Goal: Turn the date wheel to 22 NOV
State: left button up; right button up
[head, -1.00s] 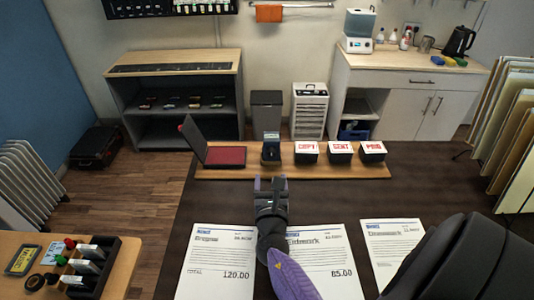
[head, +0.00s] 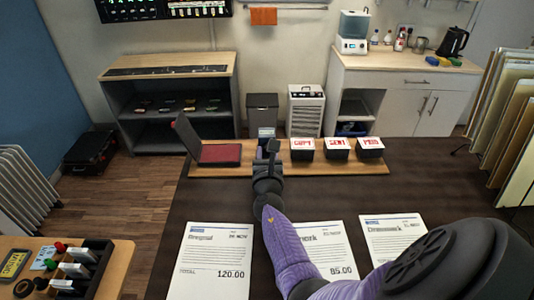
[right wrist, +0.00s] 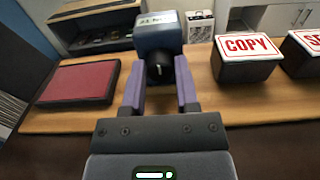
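The date stamp (right wrist: 158,32) is a dark blue-grey block with a pale label on top and a round black knob (right wrist: 159,68) on its near face. The label's print is too small to read surely. In the head view the stamp (head: 266,132) stands on the wooden strip, partly hidden behind my right gripper (head: 268,152). In the right wrist view my right gripper (right wrist: 160,76) is open, with one purple finger on each side of the knob. I cannot tell whether either finger touches it. My left gripper is not in view.
An open ink pad (head: 220,153) lies left of the stamp. Several word stamps, including COPY (right wrist: 248,58), stand to the right on the wooden strip (head: 330,168). Papers (head: 212,262) lie on the dark table. A stamp rack (head: 85,268) sits on the left side table.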

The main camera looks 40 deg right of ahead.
grip_shut()
jog(key=shift+m, duration=0.3)
jog(key=shift+f+m+b, duration=0.1)
jog(key=shift+m+b, duration=0.2)
jog(key=shift+m, duration=0.3)
jog(key=m+b, duration=0.1)
jog(key=m, duration=0.3)
jog(key=shift+m+b, duration=0.5)
jog(key=shift+m, duration=0.4)
